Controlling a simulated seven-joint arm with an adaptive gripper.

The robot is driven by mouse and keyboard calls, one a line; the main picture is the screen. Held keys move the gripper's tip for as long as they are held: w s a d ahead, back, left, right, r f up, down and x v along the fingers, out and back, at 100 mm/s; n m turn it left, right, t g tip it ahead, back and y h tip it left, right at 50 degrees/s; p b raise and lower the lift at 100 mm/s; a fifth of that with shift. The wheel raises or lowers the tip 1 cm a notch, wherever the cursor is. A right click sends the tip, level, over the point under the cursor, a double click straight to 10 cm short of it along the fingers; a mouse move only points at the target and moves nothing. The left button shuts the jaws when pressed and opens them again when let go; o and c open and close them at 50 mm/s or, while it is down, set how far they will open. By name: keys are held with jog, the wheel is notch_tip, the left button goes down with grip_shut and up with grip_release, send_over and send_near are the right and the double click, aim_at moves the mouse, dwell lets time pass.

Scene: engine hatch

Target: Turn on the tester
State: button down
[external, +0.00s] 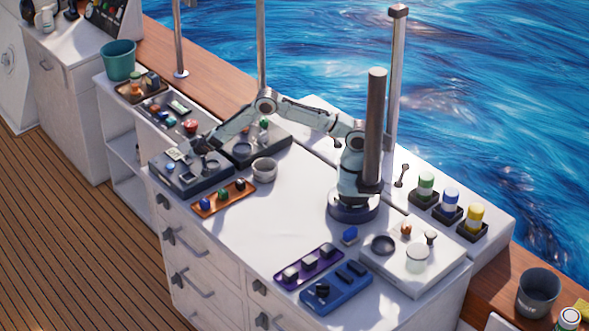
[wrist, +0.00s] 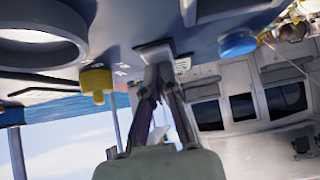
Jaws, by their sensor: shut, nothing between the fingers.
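In the external view my arm reaches left, and my gripper (external: 197,146) is low over a dark grey box (external: 190,184) with a round ring and light plates on top. It looks like the tester, but I cannot read a label. In the wrist view my gripper (wrist: 158,70) is shut and empty. Its fingertips are at or very close to a small pale rectangular plate (wrist: 153,50) on a blue-grey panel (wrist: 125,18); contact is unclear. A yellow knob (wrist: 97,82) is left of the fingers and a blue knob (wrist: 238,42) right. A large ring (wrist: 38,48) lies far left.
A second dark box (external: 272,143) stands just behind. A grey tray (external: 174,127) of parts lies behind left. The counter middle is clear.

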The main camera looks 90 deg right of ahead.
jog(key=shift+a+f, duration=0.1)
jog(key=shift+a, duration=0.05)
jog(key=r, duration=0.3)
jog(key=s+a+r, duration=0.1)
jog(key=r, duration=0.1)
jog(key=shift+s, duration=0.1)
jog(key=v, duration=0.8)
jog(key=shift+s+a+f, duration=0.2)
jog(key=shift+s+a, duration=0.2)
jog(key=shift+s, duration=0.05)
jog(key=shift+w+d+r+t+h, duration=0.25)
jog(key=shift+w+d+t+h, duration=0.15)
jog(key=shift+w+d+t, duration=0.1)
